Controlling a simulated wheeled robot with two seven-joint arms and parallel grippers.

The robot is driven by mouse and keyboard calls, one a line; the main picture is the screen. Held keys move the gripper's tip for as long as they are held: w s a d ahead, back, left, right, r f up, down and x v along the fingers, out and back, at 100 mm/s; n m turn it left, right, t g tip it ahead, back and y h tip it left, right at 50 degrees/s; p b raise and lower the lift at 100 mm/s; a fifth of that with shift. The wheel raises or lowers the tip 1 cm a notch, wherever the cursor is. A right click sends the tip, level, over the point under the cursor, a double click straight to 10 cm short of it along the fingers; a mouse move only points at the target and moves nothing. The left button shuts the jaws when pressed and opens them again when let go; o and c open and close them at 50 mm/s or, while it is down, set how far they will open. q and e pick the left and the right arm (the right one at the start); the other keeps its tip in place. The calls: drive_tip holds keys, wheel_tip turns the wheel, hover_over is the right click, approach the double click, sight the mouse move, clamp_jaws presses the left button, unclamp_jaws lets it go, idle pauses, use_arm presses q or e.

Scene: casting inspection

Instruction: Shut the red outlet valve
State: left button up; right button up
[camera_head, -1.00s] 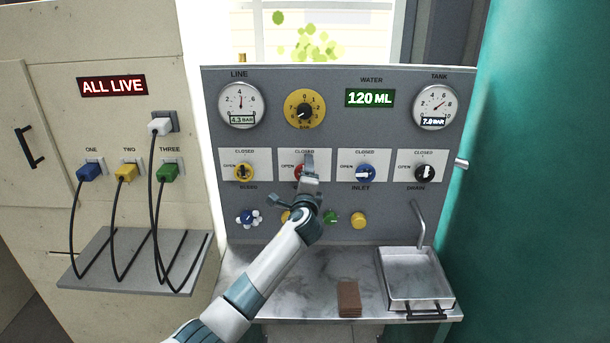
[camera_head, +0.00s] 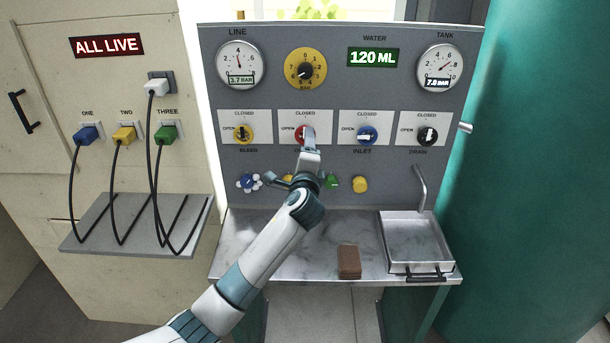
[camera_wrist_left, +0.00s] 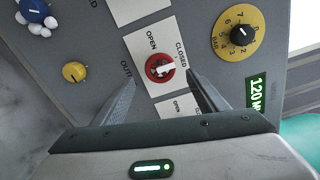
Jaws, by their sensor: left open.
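The red outlet valve (camera_head: 299,134) is on the grey panel, second from left in the valve row, partly hidden by my left gripper (camera_head: 309,140) in the head view. My right gripper is not in view.
The LINE gauge (camera_head: 241,65) reads 3.7 BAR. Coloured knobs sit below; the counter holds a brown block (camera_head: 349,262) and metal tray (camera_head: 414,266).

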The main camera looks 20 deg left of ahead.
use_arm(q)
drive_tip(key=b+v, duration=0.2)
drive_tip(key=v, duration=0.8)
drive_tip(key=shift+b, duration=0.3)
